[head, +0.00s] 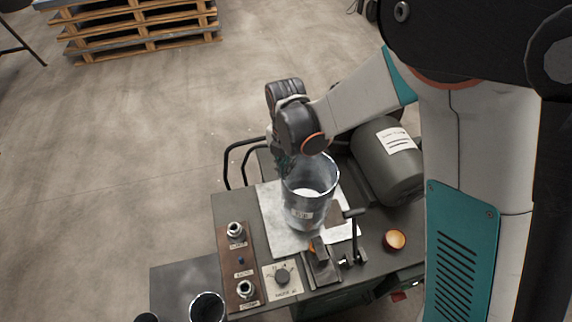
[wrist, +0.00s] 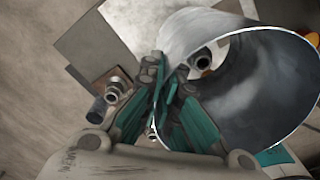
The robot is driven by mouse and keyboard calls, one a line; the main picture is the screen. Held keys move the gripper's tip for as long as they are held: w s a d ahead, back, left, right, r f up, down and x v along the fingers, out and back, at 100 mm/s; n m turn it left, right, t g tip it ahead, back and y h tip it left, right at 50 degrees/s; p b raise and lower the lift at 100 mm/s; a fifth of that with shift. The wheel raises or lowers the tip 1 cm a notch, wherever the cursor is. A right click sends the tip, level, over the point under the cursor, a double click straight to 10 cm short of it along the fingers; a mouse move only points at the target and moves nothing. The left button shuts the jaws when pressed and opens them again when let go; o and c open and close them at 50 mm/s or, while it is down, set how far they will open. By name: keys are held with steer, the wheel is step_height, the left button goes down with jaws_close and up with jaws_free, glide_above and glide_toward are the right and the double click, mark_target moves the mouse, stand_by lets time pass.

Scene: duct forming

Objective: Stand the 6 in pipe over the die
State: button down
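The grey metal pipe (head: 309,205) stands roughly upright above the pale plate on the bench, with its open rim facing up. A small label shows low on its side. My gripper (head: 283,162) is at its upper left rim. In the wrist view, my gripper's fingers (wrist: 163,80) are closed together at the wall of the pipe (wrist: 262,95), which fills the right side. I cannot tell whether the pipe's lower end touches the plate. No die can be clearly made out; the pipe hides the area below it.
The pale plate (head: 268,208) lies on the dark bench. Another dark round opening (head: 207,308) is at lower left. Pallets (head: 140,30) stand far back.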

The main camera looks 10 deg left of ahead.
steer(key=shift+f+b, duration=2.15)
steer(key=shift+f, duration=0.6)
steer(key=shift+f+b, duration=0.3)
steer(key=c, duration=1.7)
jaws_free()
steer(key=shift+r, duration=0.1)
steer(key=shift+r, duration=0.1)
step_height(320, 180, up, 12)
steer(key=shift+f, duration=0.1)
